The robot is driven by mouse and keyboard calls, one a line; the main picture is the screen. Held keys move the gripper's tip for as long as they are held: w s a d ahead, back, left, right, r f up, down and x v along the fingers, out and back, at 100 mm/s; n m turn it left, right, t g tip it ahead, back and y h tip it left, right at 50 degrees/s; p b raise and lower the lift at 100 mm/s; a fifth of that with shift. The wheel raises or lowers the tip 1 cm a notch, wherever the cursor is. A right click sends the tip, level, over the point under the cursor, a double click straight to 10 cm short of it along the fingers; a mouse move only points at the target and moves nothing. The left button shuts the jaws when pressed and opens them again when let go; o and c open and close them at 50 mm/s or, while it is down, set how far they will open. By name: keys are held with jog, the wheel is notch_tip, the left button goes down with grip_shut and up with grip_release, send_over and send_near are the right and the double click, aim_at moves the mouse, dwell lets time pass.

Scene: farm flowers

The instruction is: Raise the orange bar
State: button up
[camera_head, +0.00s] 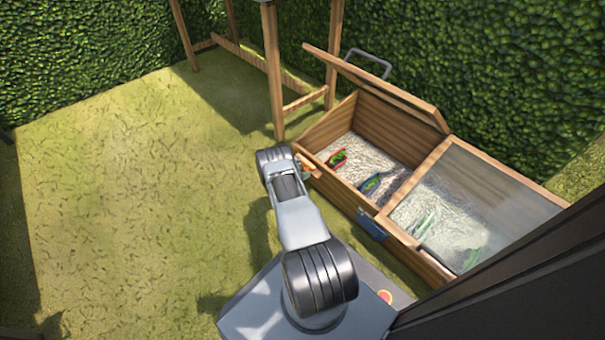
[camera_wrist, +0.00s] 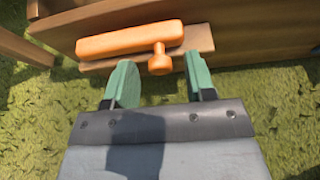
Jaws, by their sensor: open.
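The orange bar (camera_wrist: 130,38) lies lengthwise across a small wooden block on the outer wall of the wooden planter box, with an orange knob at its right end pointing toward me in the wrist view. It shows small in the head view (camera_head: 305,164), partly hidden by my arm. My gripper (camera_wrist: 158,82) is open, its two green fingers apart and empty. The fingertips are just short of the bar, on either side of the knob, with the left finger below the bar. I cannot tell whether they touch it.
The wooden planter box (camera_head: 335,189) has its left lid (camera_head: 375,85) raised and its right glass lid (camera_head: 480,190) down. Small coloured packets lie inside. A blue box (camera_head: 371,224) hangs on its front. Wooden posts (camera_head: 272,70) stand behind; open grass (camera_head: 130,200) lies left.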

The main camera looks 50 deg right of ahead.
jog(key=shift+d+f, duration=0.1)
jog(key=shift+d, duration=0.1)
jog(key=shift+c, duration=0.3)
grip_shut()
